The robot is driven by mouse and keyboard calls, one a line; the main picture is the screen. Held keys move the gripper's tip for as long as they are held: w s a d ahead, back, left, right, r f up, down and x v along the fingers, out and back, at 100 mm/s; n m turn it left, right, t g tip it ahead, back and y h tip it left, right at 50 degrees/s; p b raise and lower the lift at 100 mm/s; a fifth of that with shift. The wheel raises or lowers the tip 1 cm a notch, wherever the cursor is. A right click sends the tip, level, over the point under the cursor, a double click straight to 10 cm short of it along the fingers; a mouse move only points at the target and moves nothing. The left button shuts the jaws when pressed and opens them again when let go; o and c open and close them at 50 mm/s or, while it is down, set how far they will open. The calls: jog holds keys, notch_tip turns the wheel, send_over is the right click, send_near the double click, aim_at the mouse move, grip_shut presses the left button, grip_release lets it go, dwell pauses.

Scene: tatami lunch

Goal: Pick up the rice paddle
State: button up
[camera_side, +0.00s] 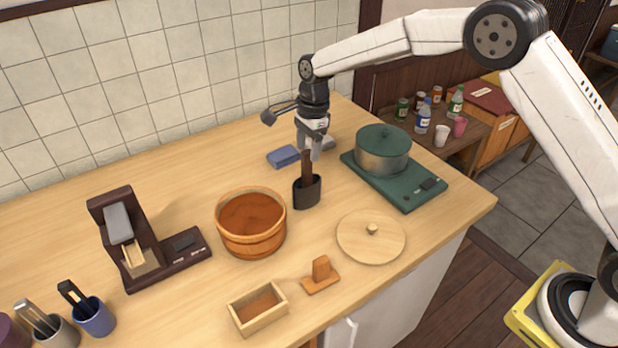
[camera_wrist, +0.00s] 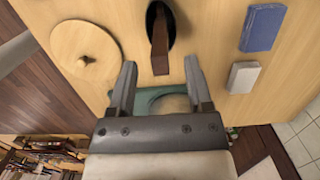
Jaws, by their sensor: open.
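The rice paddle (camera_side: 307,168) appears to be the dark brown flat piece standing upright in a black oval holder (camera_side: 307,193) on the counter; its lower part is hidden inside. In the wrist view the paddle (camera_wrist: 160,48) points from the dark holder (camera_wrist: 172,18) toward the space between my fingertips. My gripper (camera_side: 312,150) is above the holder, at about the paddle's top end. The wrist view shows my gripper (camera_wrist: 160,66) open, one finger on each side of the paddle's line, with no clear contact.
A wooden tub (camera_side: 250,240) stands left of the holder, and a round lid (camera_side: 371,237) lies to its right in front. A pot (camera_side: 382,152) sits on a green stove (camera_side: 425,190) at right. A blue block (camera_wrist: 263,27) and a white block (camera_wrist: 243,77) lie nearby.

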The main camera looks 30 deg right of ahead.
send_over(306, 185)
jog(key=shift+w+d+f, duration=0.15)
jog(key=shift+w+f, duration=0.05)
jog(key=shift+f, duration=1.1)
jog(key=shift+w+d+f, duration=0.1)
jog(key=shift+w+f, duration=0.1)
jog(key=shift+f, duration=1.1)
grip_shut()
